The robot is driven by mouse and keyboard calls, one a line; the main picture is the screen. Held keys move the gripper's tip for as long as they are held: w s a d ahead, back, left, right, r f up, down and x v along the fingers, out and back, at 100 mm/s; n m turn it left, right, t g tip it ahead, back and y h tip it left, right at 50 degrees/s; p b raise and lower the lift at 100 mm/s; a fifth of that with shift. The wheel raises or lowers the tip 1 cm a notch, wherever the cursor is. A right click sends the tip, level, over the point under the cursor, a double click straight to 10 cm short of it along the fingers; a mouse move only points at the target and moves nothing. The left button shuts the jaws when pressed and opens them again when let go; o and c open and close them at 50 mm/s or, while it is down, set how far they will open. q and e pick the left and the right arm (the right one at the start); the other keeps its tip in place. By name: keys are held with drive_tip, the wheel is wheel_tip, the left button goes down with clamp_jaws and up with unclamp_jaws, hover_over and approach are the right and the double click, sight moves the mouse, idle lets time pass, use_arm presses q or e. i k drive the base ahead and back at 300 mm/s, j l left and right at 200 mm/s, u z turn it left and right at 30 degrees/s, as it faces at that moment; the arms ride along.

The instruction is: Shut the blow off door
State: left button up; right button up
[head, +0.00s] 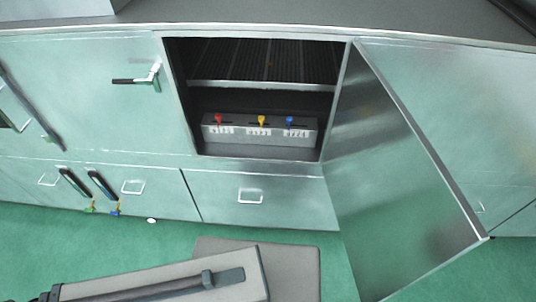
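The door (395,185) that stands open is a greenish metal panel in the right half of the head view. I take it to be the blow off door, though no label shows. It is attached along the right side of a dark cabinet opening (265,103) and swings far out toward me. Its top edge runs down to the right, and its lower end is cut off by the bottom of the frame. No handle shows on the face turned to me. Neither of my grippers can be made out in this view.
Inside the opening, a slatted shelf (262,86) sits above a grey box (270,132) with red, yellow and blue knobs. The left door (90,110) is shut and has a black lever handle (140,80). Drawers (250,196) lie below. Green floor (30,245) shows in front.

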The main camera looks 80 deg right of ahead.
sight(402, 217)
drive_tip(key=u, duration=0.45)
drive_tip(key=k+j+u, duration=0.1)
drive_tip(key=u, duration=0.35)
drive_tip(key=j+u, duration=0.1)
drive_tip(key=u, duration=0.35)
drive_tip(key=j+u, duration=0.1)
drive_tip(key=u, duration=0.35)
drive_tip(key=k+j+u, duration=0.1)
drive_tip(key=j+u, duration=0.65)
drive_tip(key=j, duration=1.2)
drive_tip(key=j+z, duration=0.35)
drive_tip(key=k+j+z, duration=0.1)
drive_tip(key=z, duration=0.25)
drive_tip(key=j+z, duration=0.1)
drive_tip(key=z, duration=0.85)
drive_tip(key=k+j+z, duration=0.1)
drive_tip(key=z, duration=0.85)
drive_tip(key=k+z, duration=0.1)
drive_tip(key=z, duration=0.85)
drive_tip(key=k+z, duration=0.15)
drive_tip(key=z, duration=0.8)
drive_tip(key=k+u, duration=0.15)
drive_tip(key=k+l, duration=0.05)
